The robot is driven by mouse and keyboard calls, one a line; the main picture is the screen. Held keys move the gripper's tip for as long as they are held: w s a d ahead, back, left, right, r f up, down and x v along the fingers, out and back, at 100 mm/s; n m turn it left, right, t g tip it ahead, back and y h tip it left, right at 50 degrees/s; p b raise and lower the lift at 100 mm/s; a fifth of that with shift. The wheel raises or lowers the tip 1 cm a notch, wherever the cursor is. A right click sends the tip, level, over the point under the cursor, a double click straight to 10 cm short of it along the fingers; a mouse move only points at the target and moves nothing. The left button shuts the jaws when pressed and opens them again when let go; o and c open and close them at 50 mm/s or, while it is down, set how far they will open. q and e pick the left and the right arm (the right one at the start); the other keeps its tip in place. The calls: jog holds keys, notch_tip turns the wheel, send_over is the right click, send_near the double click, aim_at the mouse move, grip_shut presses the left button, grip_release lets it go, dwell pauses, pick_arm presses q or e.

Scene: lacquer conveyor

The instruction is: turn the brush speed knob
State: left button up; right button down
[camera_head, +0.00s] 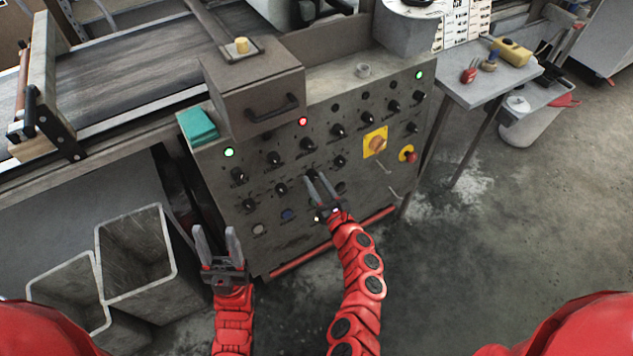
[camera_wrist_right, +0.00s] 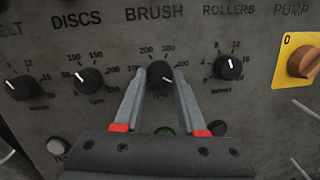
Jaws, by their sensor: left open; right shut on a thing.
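The brush speed knob (camera_wrist_right: 160,73) is a black round knob under the word BRUSH on the grey control panel. In the right wrist view its white pointer is tilted to the lower right, toward the high end of the rpm scale. My right gripper (camera_wrist_right: 159,80) is shut on it, one finger on each side, and partly hides the scale. In the head view my right gripper (camera_head: 314,178) reaches the panel's second knob row, and the knob is mostly hidden there. My left gripper (camera_head: 214,231) is open and empty, in front of the panel's lower left.
The discs knob (camera_wrist_right: 89,79) and rollers knob (camera_wrist_right: 228,67) sit close on either side. The yellow-backed pump switch (camera_head: 376,143) and a red stop button (camera_head: 407,154) are farther right. Grey bins (camera_head: 137,230) stand at the left.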

jog(key=n+b, duration=0.2)
jog(key=n, duration=0.1)
jog(key=n+y+b, duration=0.1)
jog(key=n, duration=0.1)
jog(key=shift+d+f+b, duration=0.1)
jog(key=shift+f+b, duration=0.15)
jog(key=shift+b, duration=0.1)
jog(key=n+b, duration=0.2)
jog(key=n, duration=0.1)
jog(key=n+g+y+b, duration=0.1)
jog(key=n, duration=0.2)
jog(key=shift+w+d+r+y+b, duration=0.1)
jog(key=shift+w+d+y+b, duration=0.05)
jog(key=shift+y+b, duration=0.2)
jog(key=n+b, duration=0.1)
jog(key=n, duration=0.1)
jog(key=shift+n+g, duration=0.3)
jog(key=shift+g, duration=0.1)
jog(key=n+g+b, duration=0.1)
jog(key=n+b, duration=0.1)
jog(key=n, duration=0.2)
jog(key=shift+r+y, duration=0.1)
jog(key=shift+y, duration=0.25)
jog(key=shift+r+n+g+b, duration=0.1)
jog(key=shift+n+g+b, duration=0.3)
jog(key=shift+n, duration=0.85)
jog(key=shift+n+g+b, duration=0.1)
jog(key=shift+n+b, duration=0.6)
jog(key=shift+n, duration=0.55)
